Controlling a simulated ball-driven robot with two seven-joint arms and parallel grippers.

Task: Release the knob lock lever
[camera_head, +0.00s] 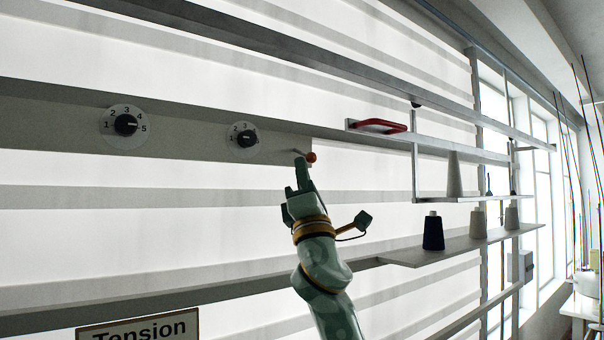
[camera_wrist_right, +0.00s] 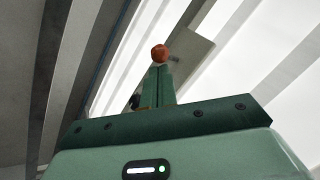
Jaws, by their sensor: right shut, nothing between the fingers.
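The lock lever is a short thin arm with a red-orange ball end (camera_head: 311,157) at the right end of the grey panel strip. Its ball also shows in the right wrist view (camera_wrist_right: 160,53), just beyond my fingertips. My right gripper (camera_head: 301,161) is shut and empty, with its tips beside the ball on its left; I cannot tell whether they touch. In the right wrist view the closed fingers (camera_wrist_right: 158,72) point at the ball. Two black knobs sit on numbered white dials, one at left (camera_head: 126,125) and one nearer the lever (camera_head: 245,138). My left gripper is not in view.
A red handle (camera_head: 380,125) is on a rail right of the lever. Shelves (camera_head: 447,247) at right hold a dark thread cone (camera_head: 433,231) and several pale cones. A "Tension" sign (camera_head: 140,328) is at the lower left. The space around my right forearm looks free.

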